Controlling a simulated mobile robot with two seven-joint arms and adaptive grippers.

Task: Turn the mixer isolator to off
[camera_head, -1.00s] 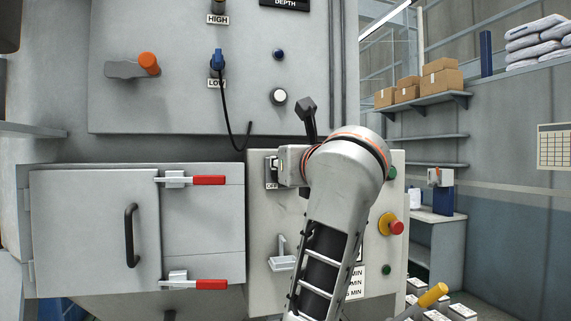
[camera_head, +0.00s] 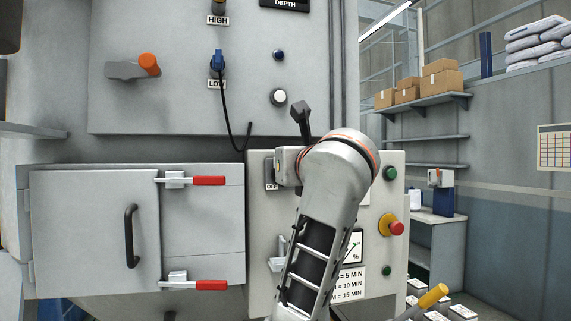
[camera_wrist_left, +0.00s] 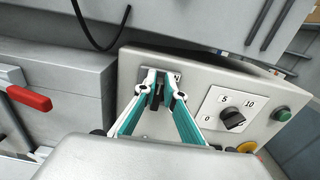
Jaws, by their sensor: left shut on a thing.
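The mixer isolator (camera_head: 270,172) is a small plate on the light grey control box, with a partly hidden label at its lower edge. In the left wrist view the isolator's dark handle (camera_wrist_left: 156,96) stands between the teal fingers of my left gripper (camera_wrist_left: 160,86). The fingers are shut on it. The handle's exact angle is hard to tell. In the head view my forearm and wrist cover the fingers and the handle. My right gripper is not in view.
A timer dial (camera_wrist_left: 232,118), a green button (camera_wrist_left: 281,113) and a red emergency stop (camera_head: 396,228) sit right of the isolator. A grey door (camera_head: 85,225) with red-handled latches (camera_head: 208,181) is on the left. A black cable (camera_head: 232,115) hangs above.

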